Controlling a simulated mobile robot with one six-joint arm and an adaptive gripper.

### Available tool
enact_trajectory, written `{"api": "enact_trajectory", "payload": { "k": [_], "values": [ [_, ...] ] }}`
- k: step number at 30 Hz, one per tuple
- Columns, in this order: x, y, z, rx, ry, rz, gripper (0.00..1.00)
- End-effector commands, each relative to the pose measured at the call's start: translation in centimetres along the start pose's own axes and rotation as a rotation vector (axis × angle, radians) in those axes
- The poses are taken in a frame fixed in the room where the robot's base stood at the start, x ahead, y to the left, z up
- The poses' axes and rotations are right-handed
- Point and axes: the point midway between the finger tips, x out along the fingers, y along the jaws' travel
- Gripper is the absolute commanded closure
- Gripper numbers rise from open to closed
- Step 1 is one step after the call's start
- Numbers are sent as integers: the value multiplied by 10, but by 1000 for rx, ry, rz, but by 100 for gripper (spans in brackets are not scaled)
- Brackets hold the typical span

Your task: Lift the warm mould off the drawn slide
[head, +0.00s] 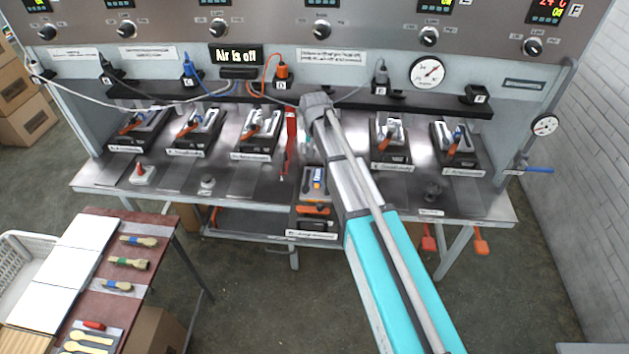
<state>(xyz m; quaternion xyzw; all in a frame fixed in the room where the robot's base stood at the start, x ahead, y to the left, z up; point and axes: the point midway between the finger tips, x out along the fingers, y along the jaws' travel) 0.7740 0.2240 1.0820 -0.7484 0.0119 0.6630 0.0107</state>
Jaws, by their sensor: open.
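The drawn slide (312,234) is pulled out from the middle of the press bench toward me, with a white label strip on its front edge. On it sits a grey mould (313,197) with a blue and orange part on top and an orange handle at its front. My arm crosses the view from the bottom right up to a grey joint above the bench, just right of the slide, and covers part of the bench there. My gripper does not show; it appears hidden by the arm.
Several similar moulds sit pushed back in their bays, such as the left one (137,125) and the right one (458,140). A lit sign (236,54) reads "Air is off". A side table (139,222) with tools and spoons stands at lower left. Floor between is clear.

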Motion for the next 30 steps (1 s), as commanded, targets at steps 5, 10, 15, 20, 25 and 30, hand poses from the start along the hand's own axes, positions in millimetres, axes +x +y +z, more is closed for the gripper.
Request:
{"api": "enact_trajectory", "payload": {
  "k": [5,10,15,20,25,30],
  "values": [
    [1,1,0,0,0,0,17],
    [3,1,0,0,0,0,17],
    [11,2,0,0,0,0,17],
    [23,2,0,1,0,0,17],
    [36,2,0,1,0,0,17],
    [49,2,0,1,0,0,17]
  ]
}}
